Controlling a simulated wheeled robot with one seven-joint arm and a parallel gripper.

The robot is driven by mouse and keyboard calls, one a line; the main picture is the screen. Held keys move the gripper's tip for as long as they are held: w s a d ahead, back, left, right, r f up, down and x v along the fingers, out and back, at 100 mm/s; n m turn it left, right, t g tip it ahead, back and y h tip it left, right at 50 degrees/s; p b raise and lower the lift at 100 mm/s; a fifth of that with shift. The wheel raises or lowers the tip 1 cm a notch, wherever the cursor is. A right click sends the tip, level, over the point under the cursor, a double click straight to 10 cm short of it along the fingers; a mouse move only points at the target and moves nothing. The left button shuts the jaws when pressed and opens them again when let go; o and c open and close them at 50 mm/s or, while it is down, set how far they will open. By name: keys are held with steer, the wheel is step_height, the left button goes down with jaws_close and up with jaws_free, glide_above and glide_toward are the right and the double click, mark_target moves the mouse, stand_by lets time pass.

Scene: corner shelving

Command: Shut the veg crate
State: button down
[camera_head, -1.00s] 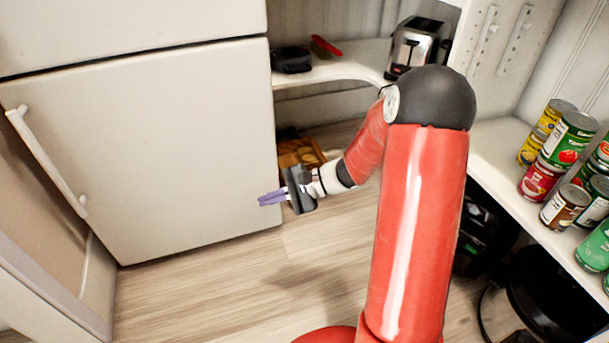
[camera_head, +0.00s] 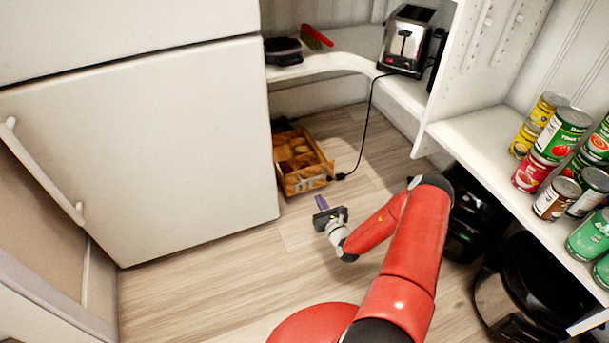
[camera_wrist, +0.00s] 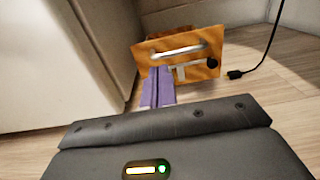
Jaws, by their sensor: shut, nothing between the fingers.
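The veg crate (camera_head: 306,181) is a wooden box on the floor beside the fridge, under the corner shelf. Round brownish items lie inside it. In the wrist view its wooden front panel (camera_wrist: 208,66) faces me, with a pale bar handle and a dark round spot at the right. My gripper (camera_head: 321,202) is low over the floor, just in front of the crate. Its purple fingers (camera_wrist: 158,88) are together and empty, pointing at the lower left of the front panel. I cannot tell whether they touch it.
The white fridge (camera_head: 150,150) stands close at the left. A black cable (camera_head: 364,130) hangs from the toaster (camera_head: 408,40) to the floor by the crate's right side. Shelves with cans (camera_head: 560,135) stand at the right. The floor in front is clear.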

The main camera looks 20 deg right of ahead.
mark_target(302, 170)
steer(key=w, duration=0.4)
steer(key=w+b, duration=0.1)
steer(key=w, duration=0.3)
steer(key=w+b, duration=0.1)
steer(key=w, duration=0.4)
steer(key=shift+w+a, duration=0.1)
steer(key=shift+a, duration=0.2)
